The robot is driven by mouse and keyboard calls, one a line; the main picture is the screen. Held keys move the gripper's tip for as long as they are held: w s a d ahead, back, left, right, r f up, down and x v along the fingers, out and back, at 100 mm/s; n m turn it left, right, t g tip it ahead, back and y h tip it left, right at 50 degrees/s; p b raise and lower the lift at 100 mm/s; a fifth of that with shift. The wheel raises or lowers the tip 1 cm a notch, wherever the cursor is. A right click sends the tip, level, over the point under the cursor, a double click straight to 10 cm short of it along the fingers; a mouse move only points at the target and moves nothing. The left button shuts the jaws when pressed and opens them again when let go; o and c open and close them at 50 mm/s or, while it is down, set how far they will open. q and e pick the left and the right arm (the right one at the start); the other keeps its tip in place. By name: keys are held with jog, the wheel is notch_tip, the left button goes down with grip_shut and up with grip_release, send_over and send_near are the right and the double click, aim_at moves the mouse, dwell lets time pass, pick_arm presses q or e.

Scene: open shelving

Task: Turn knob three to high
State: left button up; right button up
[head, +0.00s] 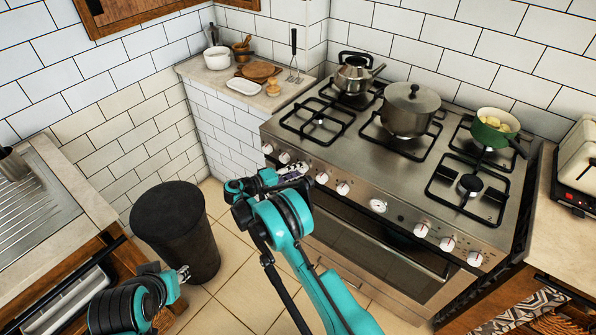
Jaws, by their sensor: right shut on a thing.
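The stove's front panel (400,212) carries a row of pale knobs. The first knob (267,148) and second knob (284,158) from the left are uncovered, as is the knob (321,178) just right of my gripper. My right gripper (294,171) is at the panel between them, shut on the third knob, which it mostly hides. The knob's angle and markings cannot be read. My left gripper (184,273) is low at the left, away from the stove, beside the black bin; its jaws are too small to judge.
A kettle (356,78), a lidded steel pot (410,110) and a green pot (494,130) stand on the hob. A black bin (176,232) stands left of the stove. A toaster (578,168) is on the right counter. Tiled floor (238,295) shows between.

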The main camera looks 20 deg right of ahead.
jog(key=shift+n, duration=0.5)
jog(key=o, duration=1.2)
jog(key=shift+c, duration=0.2)
jog(key=v, duration=1.2)
jog(key=shift+f, duration=0.3)
jog(key=shift+w+r, duration=0.1)
jog(key=shift+w, duration=0.05)
